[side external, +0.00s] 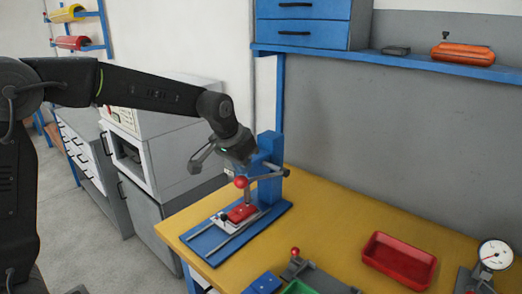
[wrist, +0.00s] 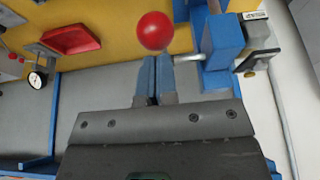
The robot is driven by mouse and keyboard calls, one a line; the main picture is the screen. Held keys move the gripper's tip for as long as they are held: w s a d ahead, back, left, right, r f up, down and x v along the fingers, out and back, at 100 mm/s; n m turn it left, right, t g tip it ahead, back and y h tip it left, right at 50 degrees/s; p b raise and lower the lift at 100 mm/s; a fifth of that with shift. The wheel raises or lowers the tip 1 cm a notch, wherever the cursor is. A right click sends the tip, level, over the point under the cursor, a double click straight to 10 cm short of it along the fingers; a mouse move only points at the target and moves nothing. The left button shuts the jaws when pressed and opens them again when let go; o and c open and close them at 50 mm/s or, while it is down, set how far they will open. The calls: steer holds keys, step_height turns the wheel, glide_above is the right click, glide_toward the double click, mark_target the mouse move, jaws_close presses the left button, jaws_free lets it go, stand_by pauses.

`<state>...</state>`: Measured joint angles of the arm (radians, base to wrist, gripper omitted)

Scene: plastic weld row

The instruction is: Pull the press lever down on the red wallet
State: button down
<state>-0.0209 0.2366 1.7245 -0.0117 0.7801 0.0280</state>
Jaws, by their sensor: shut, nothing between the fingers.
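The blue press (side external: 269,185) stands on the yellow bench, and its upright also shows in the wrist view (wrist: 225,45). Its lever ends in a red ball knob (side external: 240,182), which also shows in the wrist view (wrist: 153,31). The knob is raised above the red wallet (side external: 241,213), which lies flat on the press base. The wallet is not clearly visible in the wrist view. My gripper (wrist: 156,58) is shut and empty, its tips close to the knob in the picture. I cannot tell whether they touch it. In the side view the fingers are hard to separate from the press.
A red tray (side external: 399,260) and a dial gauge (side external: 495,255) stand on the right of the bench. A small fixture with a red knob (side external: 295,265) and a green bin (side external: 299,287) are at the front. A blue shelf (side external: 400,62) runs along the wall.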

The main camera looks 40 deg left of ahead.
mark_target(238, 178)
steer(key=shift+s+f, duration=0.7)
steer(key=shift+f, duration=0.3)
steer(key=shift+s+f, duration=0.1)
steer(key=shift+f, duration=0.75)
steer(key=w+r, duration=0.2)
steer(key=r, duration=0.5)
steer(key=w+r, duration=0.3)
steer(key=r, duration=0.4)
steer(key=shift+r, duration=0.35)
